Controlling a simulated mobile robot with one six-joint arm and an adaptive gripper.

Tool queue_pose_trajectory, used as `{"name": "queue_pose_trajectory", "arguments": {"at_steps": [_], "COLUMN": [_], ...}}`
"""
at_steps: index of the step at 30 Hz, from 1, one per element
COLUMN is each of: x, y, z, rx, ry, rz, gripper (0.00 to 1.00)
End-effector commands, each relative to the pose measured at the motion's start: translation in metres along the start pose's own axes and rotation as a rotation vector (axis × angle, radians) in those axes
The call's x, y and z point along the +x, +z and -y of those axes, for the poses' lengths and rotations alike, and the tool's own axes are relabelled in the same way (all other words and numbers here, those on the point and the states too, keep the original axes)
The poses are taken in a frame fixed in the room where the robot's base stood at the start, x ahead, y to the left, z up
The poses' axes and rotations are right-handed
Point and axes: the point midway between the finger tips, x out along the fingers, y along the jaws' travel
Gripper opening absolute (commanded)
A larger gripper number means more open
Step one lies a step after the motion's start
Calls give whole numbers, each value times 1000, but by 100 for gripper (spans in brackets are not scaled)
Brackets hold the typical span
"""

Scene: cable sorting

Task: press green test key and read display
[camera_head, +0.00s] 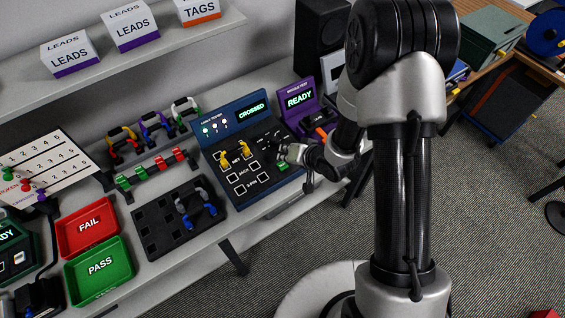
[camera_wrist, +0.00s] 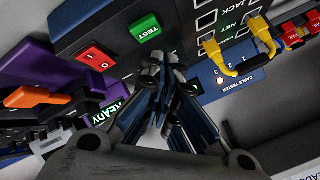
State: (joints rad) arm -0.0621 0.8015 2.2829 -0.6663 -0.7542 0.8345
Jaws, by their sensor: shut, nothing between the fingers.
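The blue cable tester (camera_head: 215,151) stands on the bench, and its display (camera_head: 251,110) reads "CROSSED" in green. The green TEST key (camera_wrist: 144,28) is in the upper middle of the wrist view, and part of it shows below my gripper in the head view (camera_head: 283,167). My gripper (camera_head: 285,152) is shut and empty over the right part of the tester. In the wrist view its fingertips (camera_wrist: 163,68) are just below the key in the picture, apart from it as seen. A yellow cable (camera_wrist: 222,62) is plugged into the NET sockets.
A red rocker switch (camera_wrist: 95,59) is beside the key. A purple tester (camera_head: 285,98) reading "READY" stands to the right. A black socket tray (camera_head: 160,222) with a blue cable, a red FAIL tray (camera_head: 68,243) and a green PASS tray (camera_head: 75,282) lie left.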

Motion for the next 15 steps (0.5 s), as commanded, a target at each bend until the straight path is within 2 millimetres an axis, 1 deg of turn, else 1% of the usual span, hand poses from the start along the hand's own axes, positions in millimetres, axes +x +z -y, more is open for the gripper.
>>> {"name": "queue_pose_trajectory", "arguments": {"at_steps": [1,9,15], "x": [-7,-25,-28], "y": [-5,-18,-20], "z": [5,18,20], "rx": [0,0,1], "ry": [0,0,0], "rz": [-1,0,0], "gripper": [0,0,0]}}
